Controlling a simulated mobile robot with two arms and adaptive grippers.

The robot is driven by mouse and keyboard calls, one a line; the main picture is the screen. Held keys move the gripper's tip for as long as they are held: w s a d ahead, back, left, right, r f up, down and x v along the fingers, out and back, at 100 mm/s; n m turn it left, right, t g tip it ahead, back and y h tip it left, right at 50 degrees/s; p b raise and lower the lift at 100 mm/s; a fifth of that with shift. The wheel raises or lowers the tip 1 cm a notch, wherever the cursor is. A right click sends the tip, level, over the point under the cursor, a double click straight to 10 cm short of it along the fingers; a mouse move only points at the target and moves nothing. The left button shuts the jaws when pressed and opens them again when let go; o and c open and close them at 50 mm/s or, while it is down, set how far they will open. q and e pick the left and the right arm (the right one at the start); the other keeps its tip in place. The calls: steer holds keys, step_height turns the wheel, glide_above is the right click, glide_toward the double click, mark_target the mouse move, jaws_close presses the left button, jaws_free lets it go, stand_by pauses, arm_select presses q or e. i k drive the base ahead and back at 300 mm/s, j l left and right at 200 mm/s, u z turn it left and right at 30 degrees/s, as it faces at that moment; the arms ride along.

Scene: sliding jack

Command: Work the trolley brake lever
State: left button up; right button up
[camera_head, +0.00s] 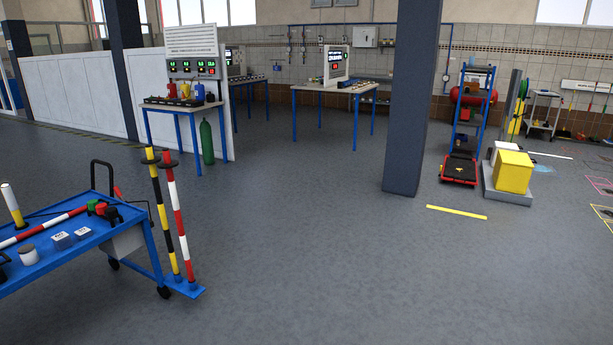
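A blue wheeled trolley (75,258) stands at the lower left, cut off by the left picture edge. A black push handle (92,175) rises at its far end. A small red lever (117,191) shows beside the handle; it may be the brake lever, but it is too small to tell its exact position. A black caster wheel (163,292) touches the floor at the trolley's near right corner. Neither of my grippers is in view.
Striped yellow-black (165,215) and red-white (178,225) posts stand at the trolley's right end. A dark pillar (410,100) stands right of centre. A blue rack with a red tank (472,96) and a yellow box (513,171) are farther right. The middle floor is clear.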

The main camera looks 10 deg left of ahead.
mark_target(117, 193)
steer(key=i+j+u, duration=0.1)
steer(key=i+u, duration=0.2)
steer(key=i, duration=0.4)
steer(key=i+u, duration=0.35)
steer(key=i, duration=0.3)
steer(key=i+l+u, duration=0.3)
steer(key=i, duration=0.4)
